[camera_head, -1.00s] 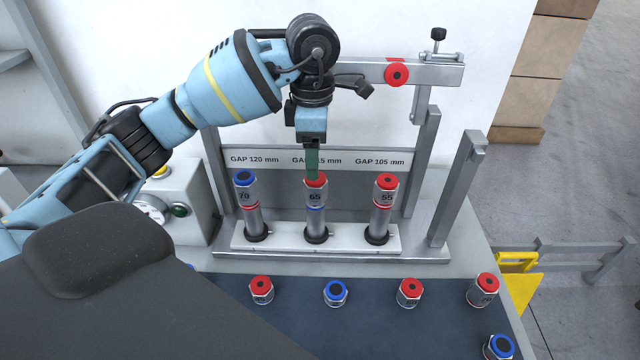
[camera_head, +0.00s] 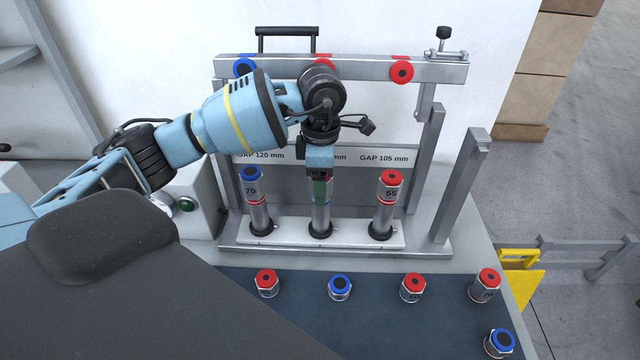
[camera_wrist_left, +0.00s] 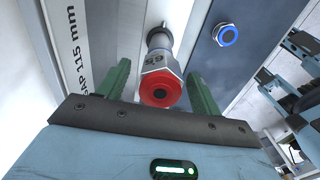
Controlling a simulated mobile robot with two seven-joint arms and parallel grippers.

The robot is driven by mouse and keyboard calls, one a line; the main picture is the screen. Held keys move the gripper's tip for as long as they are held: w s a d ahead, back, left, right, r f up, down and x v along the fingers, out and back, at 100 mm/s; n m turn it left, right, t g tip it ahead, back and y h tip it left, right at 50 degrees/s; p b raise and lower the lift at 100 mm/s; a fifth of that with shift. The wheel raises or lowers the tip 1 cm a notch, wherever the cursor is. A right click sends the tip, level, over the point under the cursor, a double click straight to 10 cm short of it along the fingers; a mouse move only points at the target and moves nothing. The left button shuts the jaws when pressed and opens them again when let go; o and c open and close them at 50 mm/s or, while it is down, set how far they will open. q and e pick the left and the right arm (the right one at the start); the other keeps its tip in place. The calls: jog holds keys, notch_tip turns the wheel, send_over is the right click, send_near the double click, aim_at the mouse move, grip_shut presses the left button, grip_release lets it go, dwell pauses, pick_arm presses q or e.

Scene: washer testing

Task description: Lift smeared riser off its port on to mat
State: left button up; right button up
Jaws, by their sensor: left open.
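Three tall risers stand in a row on ports in a white base: a blue-topped one marked 70 (camera_head: 257,205), a middle one, and a red-topped one marked 55 (camera_head: 385,205). The dark mat (camera_head: 385,325) lies in front. My right gripper is not in view.
Several short red- and blue-topped pieces stand on the mat, including a blue one (camera_head: 340,288) and a red one (camera_head: 411,288). A metal crossbar (camera_head: 365,72) spans behind and above the risers. An upright post (camera_head: 462,185) stands at the right. The front middle of the mat is clear.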

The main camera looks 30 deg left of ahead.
pick_arm(q)
jog(key=c, duration=1.2)
jog(key=shift+c, duration=0.2)
jog(key=shift+r, duration=0.15)
jog(key=shift+r, duration=0.65)
jog(key=shift+s+d+r, duration=0.1)
jog(key=shift+s+r, duration=0.05)
jog(key=shift+r, duration=0.35)
jog(key=shift+s+d+r, duration=0.1)
jog(key=shift+r, duration=0.4)
jog(key=s+d+r, duration=0.1)
jog(key=s+d, duration=0.7)
jog(key=s, duration=0.5)
jog(key=shift+d+r, duration=0.25)
